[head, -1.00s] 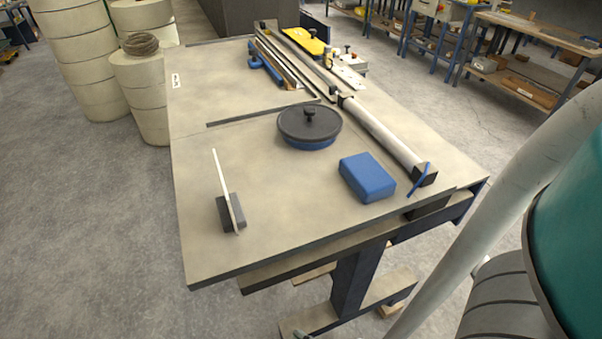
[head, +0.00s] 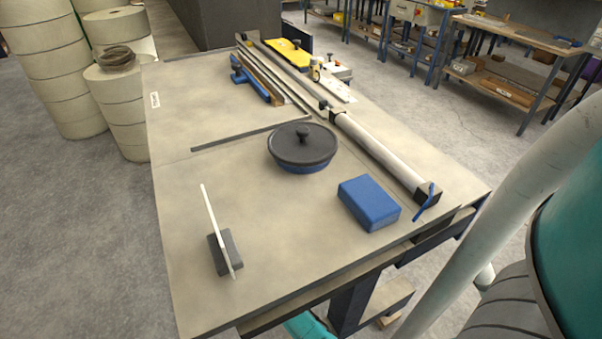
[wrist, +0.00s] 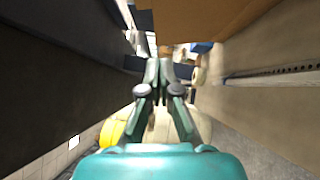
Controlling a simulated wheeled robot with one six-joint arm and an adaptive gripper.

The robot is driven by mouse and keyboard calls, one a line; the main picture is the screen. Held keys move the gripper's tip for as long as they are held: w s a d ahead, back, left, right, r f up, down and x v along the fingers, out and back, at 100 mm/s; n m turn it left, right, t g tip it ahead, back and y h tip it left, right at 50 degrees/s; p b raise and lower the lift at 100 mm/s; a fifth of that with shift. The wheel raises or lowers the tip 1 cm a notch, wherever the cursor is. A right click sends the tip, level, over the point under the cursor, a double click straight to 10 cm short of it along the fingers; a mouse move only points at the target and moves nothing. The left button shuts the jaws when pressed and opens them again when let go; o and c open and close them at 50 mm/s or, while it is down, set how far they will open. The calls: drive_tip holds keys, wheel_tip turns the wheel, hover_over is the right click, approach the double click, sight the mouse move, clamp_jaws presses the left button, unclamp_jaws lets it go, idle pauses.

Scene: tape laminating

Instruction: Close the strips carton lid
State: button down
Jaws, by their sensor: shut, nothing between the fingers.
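No carton with a lid that I can name for sure shows in the head view. A plain brown, cardboard-coloured surface (wrist: 225,25) fills the upper part of the wrist view. I cannot tell whether it is the strips carton or part of some furniture, and no lid edge is clear on it. My gripper (wrist: 158,66) is shut and empty, its fingers together in the middle of the wrist view. It does not show in the head view. The brown surface lies above and to the right of the fingertips in the picture; touching cannot be made out.
The workbench (head: 250,245) holds a blue box (head: 369,203), a dark round lidded pot (head: 302,147), a thin white panel on a dark block (head: 225,254) and a long roller (head: 385,155). Large drums (head: 120,107) stand at the left. Grey floor is clear at the left.

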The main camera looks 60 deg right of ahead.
drive_tip(key=d+r, duration=0.2)
drive_tip(key=d, duration=0.5)
drive_tip(key=w+d+r+h, duration=0.1)
drive_tip(key=d+r, duration=0.2)
drive_tip(key=d, duration=0.4)
drive_tip(key=shift+w+r+g, duration=0.2)
drive_tip(key=shift+w+g, duration=0.1)
drive_tip(key=shift+g, duration=0.1)
drive_tip(key=shift+d, duration=0.1)
